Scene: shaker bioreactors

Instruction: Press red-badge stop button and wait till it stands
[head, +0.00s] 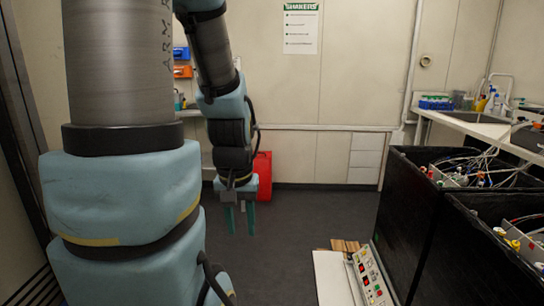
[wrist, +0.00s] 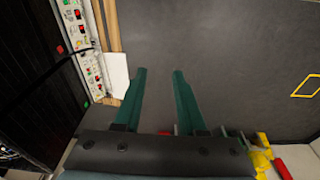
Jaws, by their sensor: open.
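A white control panel (head: 370,276) with red, green and yellow buttons lies at the lower right in the head view, in front of the black bioreactor boxes. Panels with buttons (wrist: 84,45) also show at the upper left in the wrist view. Several small red spots show on them. I cannot tell which is the red-badge stop button, as the badges are too small to read. My gripper (head: 241,232) hangs fingers down over the floor, left of the panel and apart from it. Its green fingers (wrist: 160,72) are apart with nothing between them.
Two black boxes (head: 397,225) with cables and bottles stand on the right. A white board (head: 332,278) lies beside the panel. A red case (head: 263,176) stands by the back wall. A counter with a sink (head: 478,123) is at the back right. The grey floor (head: 310,215) between is clear.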

